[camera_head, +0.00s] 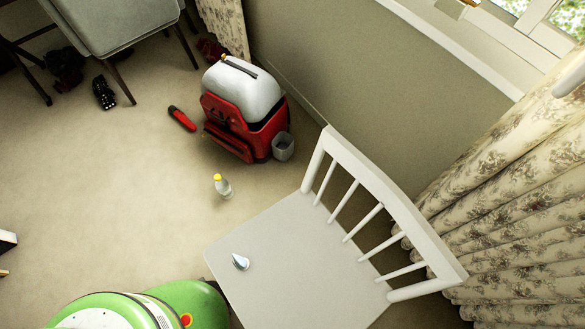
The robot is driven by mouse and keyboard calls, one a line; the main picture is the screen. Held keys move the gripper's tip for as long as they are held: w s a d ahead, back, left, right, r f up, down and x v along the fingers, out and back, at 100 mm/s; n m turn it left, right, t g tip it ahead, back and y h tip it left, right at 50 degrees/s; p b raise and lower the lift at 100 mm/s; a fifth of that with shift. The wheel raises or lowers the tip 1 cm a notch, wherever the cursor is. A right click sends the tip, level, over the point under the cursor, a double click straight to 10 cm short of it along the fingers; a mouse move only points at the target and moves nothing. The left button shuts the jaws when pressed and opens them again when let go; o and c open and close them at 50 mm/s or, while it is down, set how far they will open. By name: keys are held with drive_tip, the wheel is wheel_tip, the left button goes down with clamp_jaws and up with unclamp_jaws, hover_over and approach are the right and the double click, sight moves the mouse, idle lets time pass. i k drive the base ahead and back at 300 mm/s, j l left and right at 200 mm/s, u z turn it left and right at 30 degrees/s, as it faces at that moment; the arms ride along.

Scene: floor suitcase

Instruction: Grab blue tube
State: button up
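A small, pale blue-and-white tube-like object (240,261) is on the seat of the white chair (300,262), near its left edge. It looks like the blue tube, but it is small and its exact shape is hard to tell. My gripper is not in view. Green and white rounded parts, likely my own body, show at the bottom left, close to the chair's left edge.
A red case (262,135) with a white top stands by the wall, a grey cup (283,146) beside it. A yellow-capped bottle (222,186) and a red object (182,118) are on the floor. Curtains (520,200) hang at right. Floor at left is mostly clear.

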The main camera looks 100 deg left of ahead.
sight(243, 264)
drive_tip(key=l+u, duration=0.15)
drive_tip(key=u, duration=1.9)
drive_tip(key=k+l+u, duration=0.2)
drive_tip(key=k+l, duration=0.3)
drive_tip(key=k+l+u, duration=0.15)
drive_tip(key=k+l, duration=0.25)
drive_tip(key=k, duration=0.3)
drive_tip(key=i+l+z, duration=0.3)
drive_tip(key=i, duration=0.1)
